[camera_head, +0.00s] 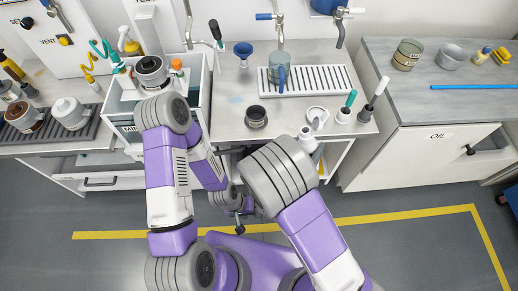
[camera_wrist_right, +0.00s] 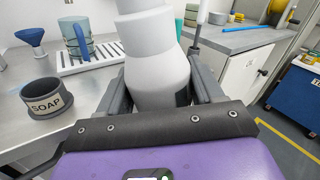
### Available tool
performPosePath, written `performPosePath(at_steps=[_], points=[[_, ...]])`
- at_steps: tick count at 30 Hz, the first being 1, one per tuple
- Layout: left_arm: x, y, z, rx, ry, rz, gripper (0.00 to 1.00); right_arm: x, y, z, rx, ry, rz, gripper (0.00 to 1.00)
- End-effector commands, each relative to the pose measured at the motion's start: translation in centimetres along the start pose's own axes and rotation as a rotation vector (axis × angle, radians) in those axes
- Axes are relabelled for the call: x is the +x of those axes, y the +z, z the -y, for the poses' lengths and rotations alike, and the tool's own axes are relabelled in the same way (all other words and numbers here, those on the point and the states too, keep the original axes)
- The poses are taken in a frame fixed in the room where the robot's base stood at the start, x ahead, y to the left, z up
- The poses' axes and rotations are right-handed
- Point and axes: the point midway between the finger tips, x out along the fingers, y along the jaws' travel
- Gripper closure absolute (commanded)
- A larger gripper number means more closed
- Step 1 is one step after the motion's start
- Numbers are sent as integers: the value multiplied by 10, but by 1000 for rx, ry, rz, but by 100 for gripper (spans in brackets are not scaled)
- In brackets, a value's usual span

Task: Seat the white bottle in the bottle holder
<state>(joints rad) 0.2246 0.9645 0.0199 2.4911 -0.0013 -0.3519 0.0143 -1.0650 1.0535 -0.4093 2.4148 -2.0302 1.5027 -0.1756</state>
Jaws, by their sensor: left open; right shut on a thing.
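The white bottle (camera_wrist_right: 158,68) stands between the dark fingers of my right gripper (camera_wrist_right: 160,92), which is shut on it. Its upper part runs out of the top of the wrist view. In the head view, the white bottle (camera_head: 308,139) shows at the front edge of the counter; my arm hides the gripper there. A dark, hollow round cup labelled SOAP, seemingly the bottle holder (camera_wrist_right: 46,98), stands empty to the left of the bottle. It also shows in the head view (camera_head: 256,117). My left gripper (camera_head: 239,212) hangs low before the counter, open, small and partly hidden.
A drying rack (camera_head: 325,78) carries a blue mug (camera_head: 279,72). A sink box (camera_head: 209,85) is at left. The counter around the holder is clear.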

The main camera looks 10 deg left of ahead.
Motion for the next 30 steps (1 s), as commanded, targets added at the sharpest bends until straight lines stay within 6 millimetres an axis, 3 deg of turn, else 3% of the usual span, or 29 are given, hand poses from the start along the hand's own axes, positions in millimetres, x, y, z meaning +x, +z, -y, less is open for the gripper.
performPosePath(at_steps=[1,6,12,26,30], points=[[9,0,4,0,0,0,57,-17,12,-21,59,51,7,72],[21,-1,8,0,0,0,57,-67,50,-65,182,192,11,72],[26,-1,10,0,0,-1,57,-100,72,-83,245,277,11,72],[25,-2,10,0,0,-1,57,-106,76,-84,250,288,10,72],[26,-2,10,0,0,-1,57,-98,76,-88,250,285,9,72]])
